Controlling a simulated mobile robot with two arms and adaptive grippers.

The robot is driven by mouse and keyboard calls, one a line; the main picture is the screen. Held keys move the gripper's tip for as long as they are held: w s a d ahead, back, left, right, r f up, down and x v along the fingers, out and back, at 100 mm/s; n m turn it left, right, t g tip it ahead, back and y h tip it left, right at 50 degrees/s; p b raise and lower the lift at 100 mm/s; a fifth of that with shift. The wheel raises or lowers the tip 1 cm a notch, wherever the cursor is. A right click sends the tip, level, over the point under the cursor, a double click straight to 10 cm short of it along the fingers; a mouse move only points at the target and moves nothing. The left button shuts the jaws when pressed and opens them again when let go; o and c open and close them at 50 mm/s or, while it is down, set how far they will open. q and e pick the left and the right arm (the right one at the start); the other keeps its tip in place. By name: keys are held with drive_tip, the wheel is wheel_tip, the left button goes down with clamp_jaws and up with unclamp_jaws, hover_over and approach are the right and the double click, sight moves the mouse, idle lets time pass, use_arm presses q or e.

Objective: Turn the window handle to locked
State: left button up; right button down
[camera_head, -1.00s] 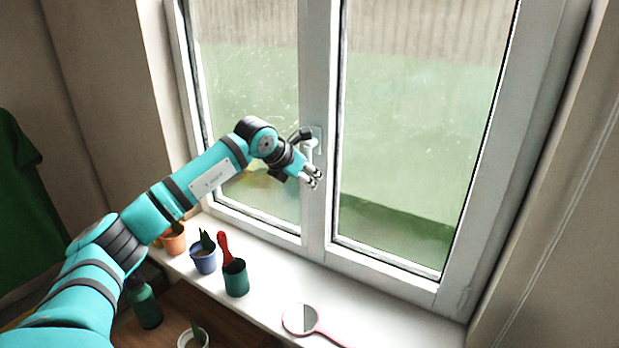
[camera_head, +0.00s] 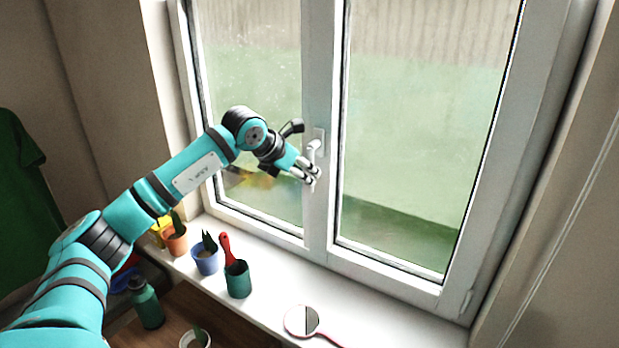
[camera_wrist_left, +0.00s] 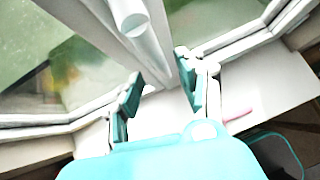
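The white window handle (camera_head: 313,149) is on the middle frame of the window in the head view. Its plate is upright and its lever seems to hang down, partly hidden near my fingers. My left gripper (camera_head: 311,175) is just below and in front of the lever. In the left wrist view the rounded end of the handle (camera_wrist_left: 130,17) shows at the top, beyond the fingers and not between them. The left gripper (camera_wrist_left: 157,95) is open there with a clear gap between its two fingers. Whether a finger touches the lever I cannot tell. My right gripper is not in view.
The white sill (camera_head: 275,285) holds an orange pot (camera_head: 175,243), a blue pot (camera_head: 206,262), a dark green cup (camera_head: 238,281) with a red-handled tool, and a hand mirror (camera_head: 300,321). A green bottle (camera_head: 147,305) stands lower left. The space before the right pane is free.

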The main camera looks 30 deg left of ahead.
use_arm(q)
drive_tip(key=v, duration=0.8)
drive_tip(key=shift+a, duration=0.1)
